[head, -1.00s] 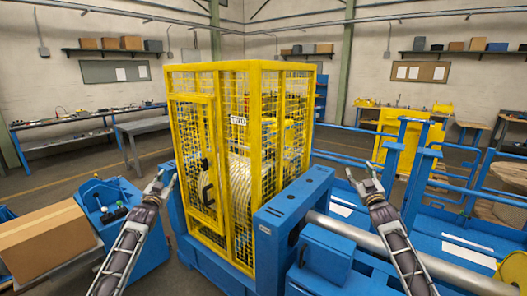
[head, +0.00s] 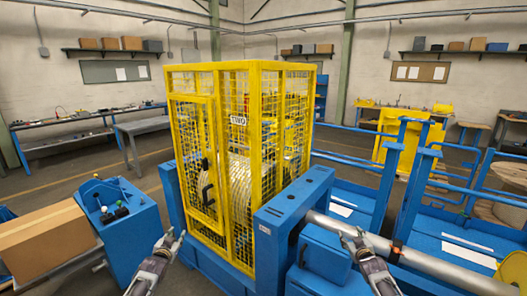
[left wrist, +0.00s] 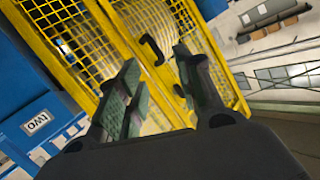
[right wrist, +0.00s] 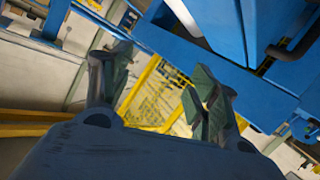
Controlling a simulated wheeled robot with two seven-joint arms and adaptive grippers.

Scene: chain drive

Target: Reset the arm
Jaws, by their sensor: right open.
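My left gripper (head: 173,238) is low in the head view, in front of the lower left of the yellow mesh cage. In the left wrist view its two fingers (left wrist: 156,62) stand apart with nothing between them. My right gripper (head: 353,238) is low in the head view, in front of the blue housing and the grey pipe. In the right wrist view its fingers (right wrist: 152,68) are spread and empty. No held object shows in either hand.
The yellow mesh cage (head: 188,84) with a black door handle stands in the middle. A blue control box (head: 133,232) and a cardboard box (head: 45,240) are at left. A grey pipe (head: 430,264) and blue railings (head: 400,160) are at right.

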